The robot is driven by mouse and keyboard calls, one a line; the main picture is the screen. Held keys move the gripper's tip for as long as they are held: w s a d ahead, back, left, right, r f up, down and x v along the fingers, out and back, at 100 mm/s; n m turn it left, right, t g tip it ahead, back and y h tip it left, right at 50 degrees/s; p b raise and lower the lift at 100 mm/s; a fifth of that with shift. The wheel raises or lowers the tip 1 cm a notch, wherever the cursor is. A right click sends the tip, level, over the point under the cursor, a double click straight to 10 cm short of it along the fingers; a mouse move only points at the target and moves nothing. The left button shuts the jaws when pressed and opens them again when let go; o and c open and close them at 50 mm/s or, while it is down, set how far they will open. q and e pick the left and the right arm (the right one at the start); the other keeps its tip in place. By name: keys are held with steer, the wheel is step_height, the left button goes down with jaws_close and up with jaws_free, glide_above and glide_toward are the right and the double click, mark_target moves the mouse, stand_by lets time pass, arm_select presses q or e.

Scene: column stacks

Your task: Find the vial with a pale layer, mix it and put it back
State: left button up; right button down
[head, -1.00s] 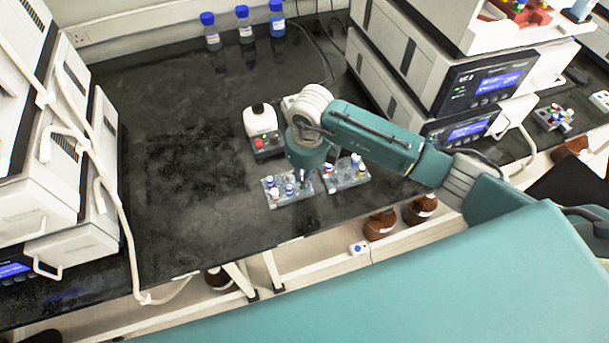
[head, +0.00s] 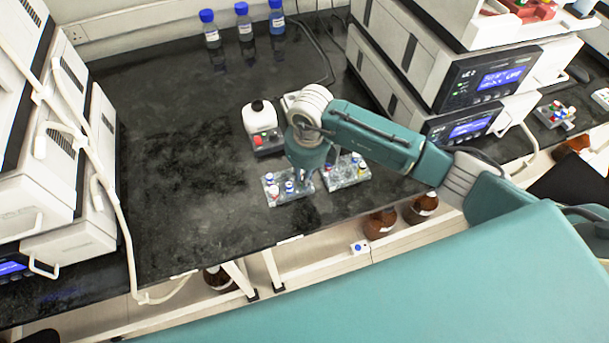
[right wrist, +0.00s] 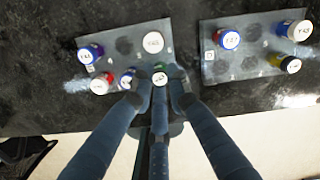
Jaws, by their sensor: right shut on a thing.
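My right gripper (head: 304,180) is over the right side of the left vial rack (head: 276,200). In the right wrist view the fingers (right wrist: 160,88) are shut around a vial with a white-topped cap and green edge (right wrist: 160,77). It is at the rack's near edge; I cannot tell whether it is seated or lifted. Vial contents are hidden from above, so no pale layer shows. My left gripper is not in view.
A second rack (right wrist: 250,67) with several capped vials stands close on the right. A small white device with a red knob (head: 262,128) stands behind the racks. Blue-capped bottles (head: 244,25) line the back. Instrument stacks flank the bench; its left middle is clear.

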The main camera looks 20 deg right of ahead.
steer(key=c, duration=1.6)
jaws_free()
steer(key=shift+o, duration=0.3)
steer(key=shift+o, duration=1.3)
steer(key=shift+r+p, duration=1.95)
steer(key=shift+r, duration=1.1)
